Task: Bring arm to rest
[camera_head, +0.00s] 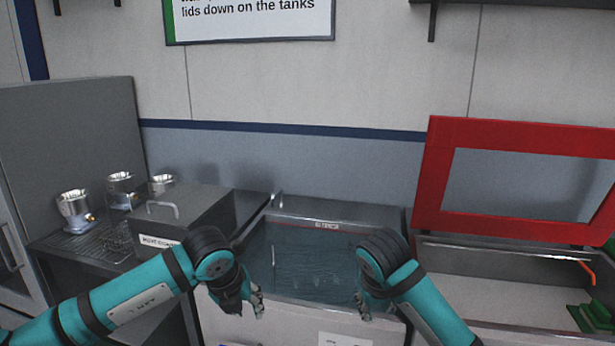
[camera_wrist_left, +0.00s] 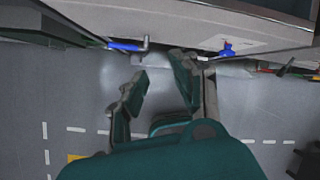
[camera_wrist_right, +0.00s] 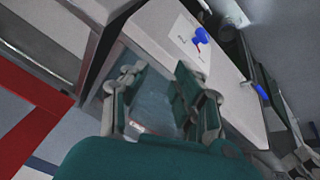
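Both arms are teal with dark joints. My left gripper (camera_head: 246,303) hangs fingers-down in front of the tank's front left part. In the left wrist view its two fingers (camera_wrist_left: 158,88) are apart with only floor between them, so it is open and empty. My right gripper (camera_head: 366,306) hangs near the tank's front right edge. In the right wrist view its fingers (camera_wrist_right: 158,90) are also apart with nothing held between them. The two grippers are apart from each other and touch nothing that I can see.
A liquid-filled tank (camera_head: 318,262) stands in the middle. At left, a grey lidded box (camera_head: 178,216) and several shiny metal housings (camera_head: 75,207) sit on a bench. At right, a red-framed lid (camera_head: 435,180) stands raised above a second basin (camera_head: 500,285) with green parts (camera_head: 590,316).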

